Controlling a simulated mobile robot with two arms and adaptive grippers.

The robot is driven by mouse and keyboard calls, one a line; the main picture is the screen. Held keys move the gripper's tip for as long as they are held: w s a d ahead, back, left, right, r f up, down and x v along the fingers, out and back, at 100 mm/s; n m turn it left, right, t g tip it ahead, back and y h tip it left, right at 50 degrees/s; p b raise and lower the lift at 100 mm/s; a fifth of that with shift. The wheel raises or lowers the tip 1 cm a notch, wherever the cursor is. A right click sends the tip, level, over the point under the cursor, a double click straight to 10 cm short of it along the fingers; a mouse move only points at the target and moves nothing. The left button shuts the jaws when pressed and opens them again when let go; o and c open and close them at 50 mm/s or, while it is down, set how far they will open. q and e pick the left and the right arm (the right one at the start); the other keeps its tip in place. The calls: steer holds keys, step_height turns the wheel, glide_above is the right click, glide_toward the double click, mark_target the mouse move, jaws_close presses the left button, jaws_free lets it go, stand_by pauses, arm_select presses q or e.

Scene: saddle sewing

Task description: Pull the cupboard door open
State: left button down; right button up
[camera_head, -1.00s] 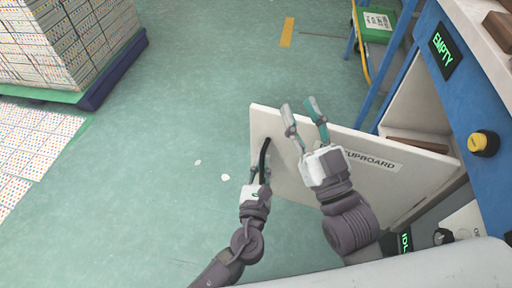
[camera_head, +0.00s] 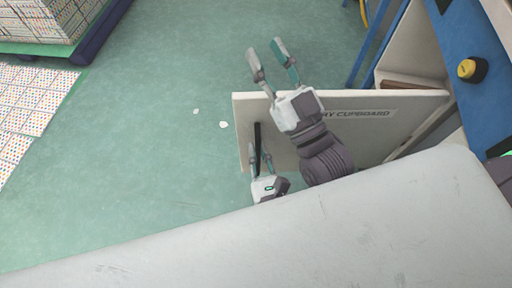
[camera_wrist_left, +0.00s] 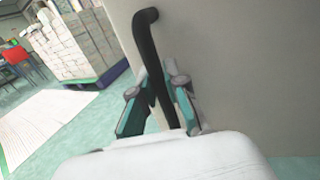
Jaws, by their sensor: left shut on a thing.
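The cupboard door (camera_head: 354,130) is a pale panel with a printed cupboard label, and it stands swung out from the blue cabinet. Its black bar handle (camera_head: 257,146) is near the door's free left edge. My left gripper (camera_head: 259,160) is at the handle, shut on it. In the left wrist view the handle (camera_wrist_left: 151,60) runs down between the teal-padded fingers of my left gripper (camera_wrist_left: 160,105). My right gripper (camera_head: 271,66) is above the door's top edge, open and empty, its fingers spread apart. The door's lower part is hidden by a pale surface in front.
The blue cabinet (camera_head: 478,108) has a yellow knob (camera_head: 467,69) and an opening with a brown item (camera_head: 412,86) inside. A loaded pallet (camera_head: 45,22) stands far left.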

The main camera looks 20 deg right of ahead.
arm_select(q)
steer(key=c, duration=1.2)
jaws_free()
steer(key=s, duration=0.7)
steer(key=shift+s+a, duration=0.25)
